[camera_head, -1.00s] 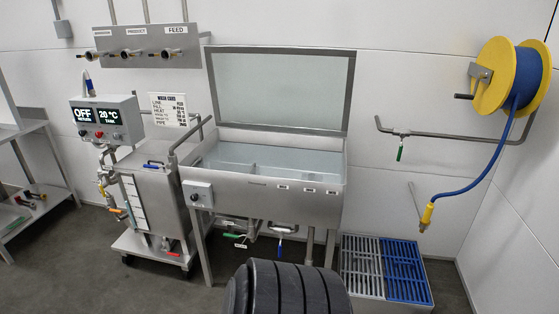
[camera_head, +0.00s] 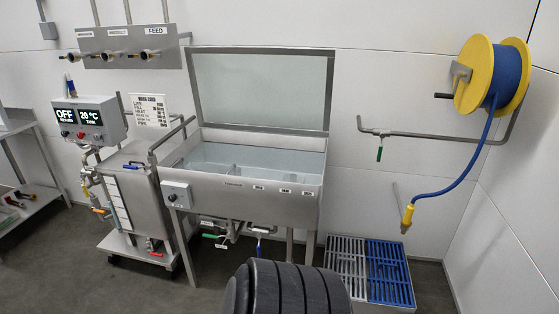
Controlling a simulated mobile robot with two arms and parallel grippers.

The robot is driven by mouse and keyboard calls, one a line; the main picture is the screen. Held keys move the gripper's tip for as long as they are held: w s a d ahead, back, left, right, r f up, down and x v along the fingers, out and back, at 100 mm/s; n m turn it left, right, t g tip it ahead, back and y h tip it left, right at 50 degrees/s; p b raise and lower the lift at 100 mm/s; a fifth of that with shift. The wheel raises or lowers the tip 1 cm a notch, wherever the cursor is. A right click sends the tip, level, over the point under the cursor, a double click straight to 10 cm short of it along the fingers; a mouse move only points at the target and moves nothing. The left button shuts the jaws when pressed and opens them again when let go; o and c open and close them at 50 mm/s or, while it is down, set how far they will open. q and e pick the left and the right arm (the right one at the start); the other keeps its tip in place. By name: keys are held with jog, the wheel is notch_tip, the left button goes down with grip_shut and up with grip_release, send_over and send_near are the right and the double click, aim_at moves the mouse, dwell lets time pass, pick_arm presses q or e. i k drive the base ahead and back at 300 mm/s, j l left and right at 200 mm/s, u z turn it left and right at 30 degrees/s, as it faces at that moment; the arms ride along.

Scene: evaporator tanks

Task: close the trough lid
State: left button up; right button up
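The trough lid (camera_head: 262,91) is a clear panel in a grey metal frame. It stands open, raised along the back edge of the trough and leaning toward the wall. The steel trough (camera_head: 246,194) stands on legs below it, with its open basin showing a pale inside. A control box with a black knob is on the trough's left front. Neither of my grippers shows in the view.
A wheeled tank cart (camera_head: 137,199) with a display box (camera_head: 89,119) stands left of the trough. A floor grate (camera_head: 388,272) lies at its right. A yellow hose reel (camera_head: 466,88) and a wall pipe (camera_head: 430,136) are at right. Open floor lies in front.

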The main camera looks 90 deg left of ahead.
aim_at(330, 54)
jog(key=i+u, duration=0.15)
jog(key=u, duration=1.2)
